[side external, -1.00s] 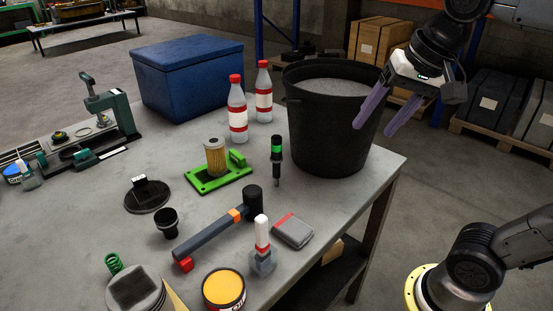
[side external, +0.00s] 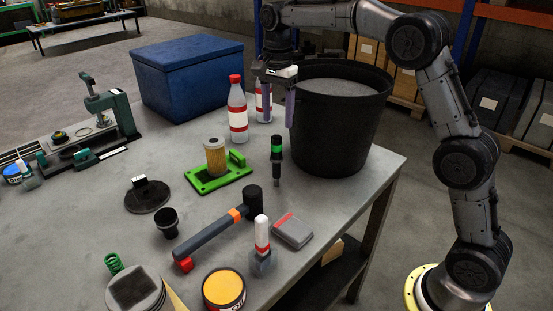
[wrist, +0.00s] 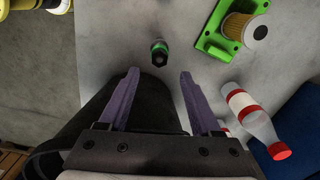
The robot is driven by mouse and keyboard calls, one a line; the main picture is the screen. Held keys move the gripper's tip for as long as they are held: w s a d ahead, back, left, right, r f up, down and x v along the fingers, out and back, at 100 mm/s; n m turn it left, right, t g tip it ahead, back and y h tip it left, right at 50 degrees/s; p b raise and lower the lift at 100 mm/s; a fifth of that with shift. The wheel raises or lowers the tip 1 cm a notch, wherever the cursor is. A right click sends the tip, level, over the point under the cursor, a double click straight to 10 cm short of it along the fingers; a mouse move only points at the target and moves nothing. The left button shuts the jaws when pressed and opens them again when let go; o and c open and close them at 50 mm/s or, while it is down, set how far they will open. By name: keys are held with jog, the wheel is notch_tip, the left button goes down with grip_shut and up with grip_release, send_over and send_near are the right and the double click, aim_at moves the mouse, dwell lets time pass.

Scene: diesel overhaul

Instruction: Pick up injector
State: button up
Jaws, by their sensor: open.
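The injector (side external: 277,160) is a slim black part with a green band and a thin lower tip. It stands upright on the grey workbench, in front of the black bucket. In the wrist view the injector (wrist: 159,52) shows from above, just beyond and between the fingertips. My gripper (side external: 278,112) points down with its purple fingers apart and empty. It is above and behind the injector, between the bottles and the bucket's left rim. In the wrist view my gripper (wrist: 159,76) touches nothing that I can make out.
The black bucket (side external: 335,130) stands close on the right. Two red-capped bottles, the nearer one (side external: 238,115) clear to see, stand left of my gripper. A filter on a green bracket (side external: 205,182) is left of the injector. A hammer (side external: 215,232) lies in front.

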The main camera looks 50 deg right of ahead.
aim_at(276, 159)
notch_tip(276, 159, down, 8)
jog(key=shift+s+r, duration=0.1)
jog(key=shift+a+f, duration=0.2)
jog(key=shift+f, duration=1.2)
jog(key=shift+a+f, duration=0.15)
jog(key=shift+f, duration=1.2)
grip_shut()
jog(key=shift+r, duration=0.1)
